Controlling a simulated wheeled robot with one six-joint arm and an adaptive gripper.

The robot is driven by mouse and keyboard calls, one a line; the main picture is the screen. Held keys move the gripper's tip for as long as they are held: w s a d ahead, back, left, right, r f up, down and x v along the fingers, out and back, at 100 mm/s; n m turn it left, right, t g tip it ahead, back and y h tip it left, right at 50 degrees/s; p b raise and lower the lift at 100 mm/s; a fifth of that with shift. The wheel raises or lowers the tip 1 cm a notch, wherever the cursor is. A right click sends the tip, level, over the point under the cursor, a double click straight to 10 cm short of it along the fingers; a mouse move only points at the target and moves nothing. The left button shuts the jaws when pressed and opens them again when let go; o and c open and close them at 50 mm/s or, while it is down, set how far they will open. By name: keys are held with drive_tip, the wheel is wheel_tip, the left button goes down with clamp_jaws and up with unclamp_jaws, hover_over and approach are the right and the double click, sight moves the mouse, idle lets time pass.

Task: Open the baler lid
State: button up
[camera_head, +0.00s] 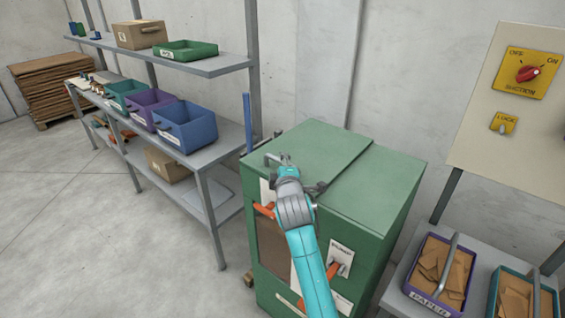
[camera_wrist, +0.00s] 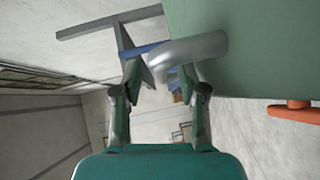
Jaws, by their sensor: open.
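The baler (camera_head: 385,205) is a green cabinet with a flat green lid (camera_head: 315,145) on its top, lying shut. A grey bent metal handle (camera_head: 272,157) sits at the lid's front left edge. My gripper (camera_head: 286,160) is at this handle, with my arm reaching up from the front. In the wrist view, my gripper (camera_wrist: 160,72) is open, and the curved grey handle (camera_wrist: 200,48) reaches from the green lid (camera_wrist: 265,45) into the space between the fingers. Whether either finger touches the handle I cannot tell.
Orange levers (camera_head: 333,271) are on the baler's front; one also shows in the wrist view (camera_wrist: 290,110). A grey shelf rack (camera_head: 215,160) with coloured bins stands left. A bench with a purple paper bin (camera_head: 412,283) and a switch panel (camera_head: 480,125) are right. The left floor is clear.

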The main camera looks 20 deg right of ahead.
drive_tip(key=shift+w+d+f, duration=0.1)
drive_tip(key=shift+w+d, duration=0.05)
drive_tip(key=shift+w, duration=0.7)
clamp_jaws()
